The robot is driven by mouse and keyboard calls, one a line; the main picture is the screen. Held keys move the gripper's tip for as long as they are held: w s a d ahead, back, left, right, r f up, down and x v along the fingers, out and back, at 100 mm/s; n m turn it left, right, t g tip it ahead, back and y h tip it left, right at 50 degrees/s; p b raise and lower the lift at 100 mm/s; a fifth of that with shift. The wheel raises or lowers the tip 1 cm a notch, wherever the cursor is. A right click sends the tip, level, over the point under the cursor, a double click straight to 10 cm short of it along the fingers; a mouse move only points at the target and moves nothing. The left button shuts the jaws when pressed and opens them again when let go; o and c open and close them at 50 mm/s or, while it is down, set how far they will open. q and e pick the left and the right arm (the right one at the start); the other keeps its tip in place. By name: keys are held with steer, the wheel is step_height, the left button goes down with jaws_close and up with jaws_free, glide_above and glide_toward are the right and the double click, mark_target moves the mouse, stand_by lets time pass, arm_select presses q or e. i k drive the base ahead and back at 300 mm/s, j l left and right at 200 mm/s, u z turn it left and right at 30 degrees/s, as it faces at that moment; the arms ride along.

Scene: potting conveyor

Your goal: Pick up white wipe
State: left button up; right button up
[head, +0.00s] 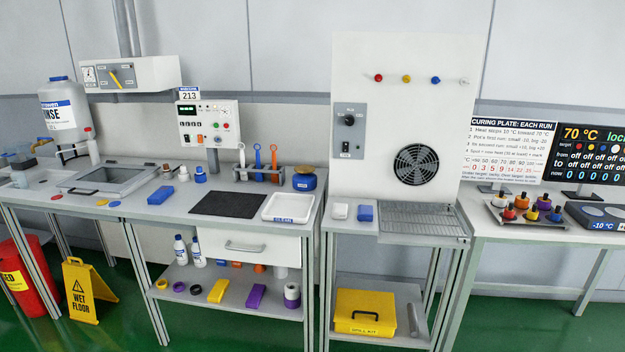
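A small white folded block that looks like the white wipe (339,211) lies on the top of the middle table, near its left edge. A blue block of similar size (365,213) lies just to its right, with a small gap between them. Neither of my grippers is in the head view.
A metal grate (424,221) lies right of the blue block, under a tall white panel (402,80) with a fan. A white tray (291,195) and dark mat (228,203) lie on the left bench. A yellow wet floor sign (80,290) stands at the lower left.

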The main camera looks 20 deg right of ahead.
mark_target(340, 210)
steer(key=i+z, duration=0.2)
steer(key=z, duration=0.2)
steer(key=i+z, duration=0.15)
steer(key=z, duration=0.25)
steer(key=i+j+z, duration=0.15)
steer(key=z, duration=0.25)
